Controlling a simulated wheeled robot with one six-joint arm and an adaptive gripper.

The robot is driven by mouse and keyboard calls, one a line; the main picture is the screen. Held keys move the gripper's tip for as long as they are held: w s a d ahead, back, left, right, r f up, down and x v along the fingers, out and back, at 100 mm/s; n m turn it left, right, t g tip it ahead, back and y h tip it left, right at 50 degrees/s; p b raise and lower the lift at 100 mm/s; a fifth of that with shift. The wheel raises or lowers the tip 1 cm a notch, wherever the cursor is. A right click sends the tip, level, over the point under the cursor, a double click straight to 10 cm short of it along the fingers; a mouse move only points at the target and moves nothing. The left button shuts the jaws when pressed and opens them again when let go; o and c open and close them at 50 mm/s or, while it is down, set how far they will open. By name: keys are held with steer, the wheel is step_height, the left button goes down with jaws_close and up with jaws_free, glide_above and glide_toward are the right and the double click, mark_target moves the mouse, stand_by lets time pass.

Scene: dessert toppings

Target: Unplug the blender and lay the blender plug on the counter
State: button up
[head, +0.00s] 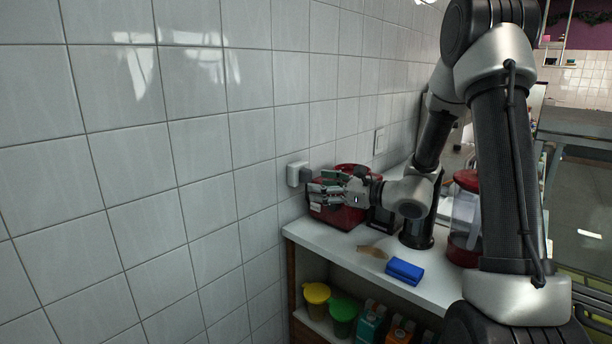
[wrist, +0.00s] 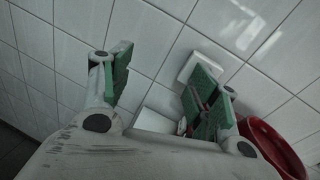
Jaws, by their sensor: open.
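A white wall outlet (head: 293,174) sits on the tiled wall, with a small dark grey piece (head: 306,176), possibly the blender plug, at its right side. My gripper (head: 322,188) is open just in front of and below it, fingers pointing to the wall. In the wrist view my gripper (wrist: 160,85) has its green-padded fingers apart. A white block (wrist: 160,103) shows between them, and a white plate (wrist: 205,62) is partly behind the right finger. I cannot tell any contact. A clear jar with red lid and base (head: 464,215), seemingly the blender, stands partly behind my arm.
A red appliance (head: 338,215) stands below my gripper; its rim also shows in the wrist view (wrist: 272,145). A blue block (head: 404,270) and a flat brown item (head: 372,251) lie on the white counter (head: 340,246). Bare counter lies near the front edge. Cups and cartons fill the shelf below.

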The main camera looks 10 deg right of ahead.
mark_target(310, 177)
steer(key=w+d+f+m+t+h, duration=0.2)
steer(key=w+d+m+t, duration=0.1)
steer(key=w, duration=0.3)
steer(key=shift+w+d+f+m, duration=0.15)
steer(key=shift+d+f+m, duration=0.1)
steer(key=shift+d+m, duration=0.4)
steer(key=shift+w, duration=0.1)
steer(key=shift+x, duration=4.45)
steer(key=shift+c, duration=0.2)
jaws_close()
steer(key=shift+v, duration=3.05)
